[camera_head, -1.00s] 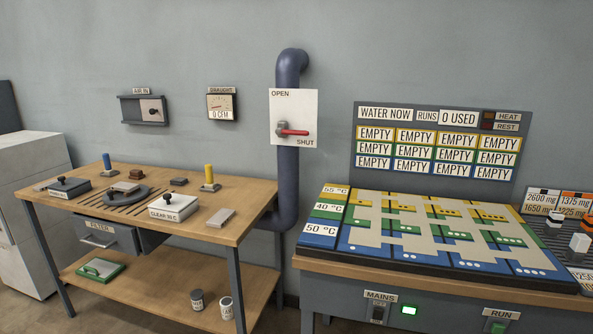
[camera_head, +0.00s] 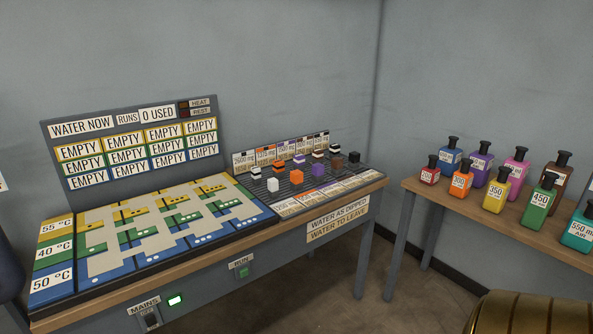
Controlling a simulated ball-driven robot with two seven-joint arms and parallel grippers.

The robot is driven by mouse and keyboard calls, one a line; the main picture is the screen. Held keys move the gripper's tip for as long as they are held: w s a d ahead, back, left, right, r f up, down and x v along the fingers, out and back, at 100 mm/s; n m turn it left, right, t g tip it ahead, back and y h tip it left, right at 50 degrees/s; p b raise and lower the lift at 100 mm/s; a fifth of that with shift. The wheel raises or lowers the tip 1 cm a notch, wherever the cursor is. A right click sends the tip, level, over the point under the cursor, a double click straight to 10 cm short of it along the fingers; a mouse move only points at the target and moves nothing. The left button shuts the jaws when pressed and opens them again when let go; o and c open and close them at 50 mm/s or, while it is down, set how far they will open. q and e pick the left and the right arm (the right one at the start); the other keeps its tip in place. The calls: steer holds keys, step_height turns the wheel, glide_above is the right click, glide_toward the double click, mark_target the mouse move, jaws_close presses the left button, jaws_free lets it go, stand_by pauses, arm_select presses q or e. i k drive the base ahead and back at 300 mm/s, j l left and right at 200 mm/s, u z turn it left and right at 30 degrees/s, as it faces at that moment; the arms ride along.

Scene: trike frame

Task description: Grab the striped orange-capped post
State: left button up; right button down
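A rack of small coloured posts stands on the right part of the bench. In its back row, an orange-topped post (camera_head: 279,166) seems to have dark and light bands below its cap, though it is small. A plain orange post (camera_head: 297,177) stands in front of it to the right. A white-capped post (camera_head: 256,173) is to its left and a purple-capped post (camera_head: 299,160) to its right. Neither of my grippers is in view.
The bench (camera_head: 345,198) carries a coloured temperature board (camera_head: 150,228) left of the rack, with a display panel (camera_head: 130,145) behind. A wooden table (camera_head: 480,215) at right holds several coloured bottles (camera_head: 541,200). Open floor lies between bench and table.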

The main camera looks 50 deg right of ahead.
mark_target(278, 165)
steer(key=z, duration=1.35)
steer(key=i+l+z, duration=0.15)
steer(key=z, duration=0.2)
steer(key=i, duration=0.05)
